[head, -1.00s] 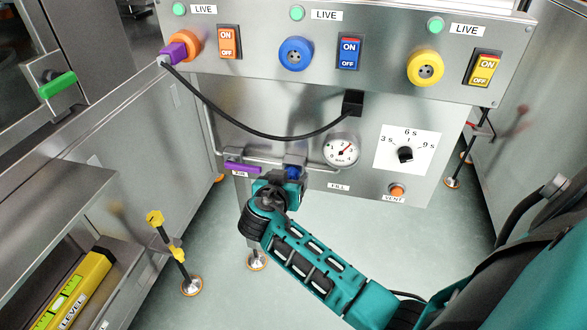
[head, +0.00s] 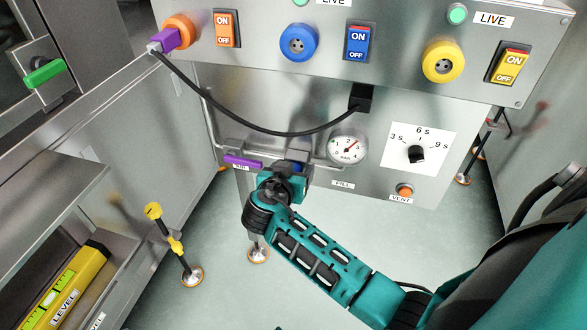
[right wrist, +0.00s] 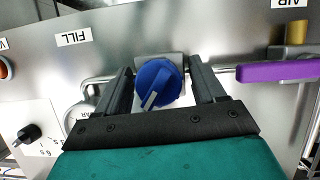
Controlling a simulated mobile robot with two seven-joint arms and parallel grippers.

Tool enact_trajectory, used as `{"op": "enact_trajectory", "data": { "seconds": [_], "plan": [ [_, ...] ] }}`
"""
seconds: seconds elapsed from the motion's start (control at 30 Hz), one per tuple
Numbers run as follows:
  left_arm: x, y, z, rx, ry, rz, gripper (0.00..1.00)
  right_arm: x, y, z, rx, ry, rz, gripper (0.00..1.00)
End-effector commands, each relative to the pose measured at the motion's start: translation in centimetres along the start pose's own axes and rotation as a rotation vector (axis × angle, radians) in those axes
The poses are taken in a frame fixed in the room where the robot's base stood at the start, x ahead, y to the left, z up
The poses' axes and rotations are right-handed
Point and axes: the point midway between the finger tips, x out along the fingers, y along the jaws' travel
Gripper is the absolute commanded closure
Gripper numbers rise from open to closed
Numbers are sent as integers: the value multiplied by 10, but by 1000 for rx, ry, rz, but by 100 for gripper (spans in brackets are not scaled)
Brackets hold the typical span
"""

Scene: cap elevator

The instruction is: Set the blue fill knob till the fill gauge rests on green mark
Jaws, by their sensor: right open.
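The blue fill knob (right wrist: 157,84) has a pale pointer stripe toward the lower left in the right wrist view. My right gripper (right wrist: 160,92) is open, with one finger on each side of the knob; I cannot tell whether they touch it. In the head view, my right gripper (head: 284,180) mostly hides the knob (head: 298,168). The round white fill gauge (head: 347,148) is right of the knob, its reddish needle pointing up and right. The gauge (right wrist: 78,117) is partly hidden by my gripper in the wrist view. My left gripper is not in view.
A purple AIR lever (head: 243,162) sits close left of the knob. A black cable (head: 262,131) hangs above from a purple plug (head: 171,40). A timer dial (head: 416,154) and orange VENT button (head: 405,190) are to the right. Open floor lies below the panel.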

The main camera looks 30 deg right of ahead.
Motion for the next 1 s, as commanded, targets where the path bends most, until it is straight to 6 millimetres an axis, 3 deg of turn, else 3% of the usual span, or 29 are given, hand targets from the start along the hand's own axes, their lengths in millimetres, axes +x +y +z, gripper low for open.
{"op": "enact_trajectory", "data": {
  "seconds": [0.07, 0.6, 1.0],
  "plan": [
    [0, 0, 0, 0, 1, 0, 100, 0, 0, 0, 0, 0, 0, 32],
    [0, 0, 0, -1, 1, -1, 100, 0, 0, 0, 0, 0, 0, 82],
    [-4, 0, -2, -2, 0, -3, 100, 0, 0, -2, -81, 0, 35, 82]
  ]
}}
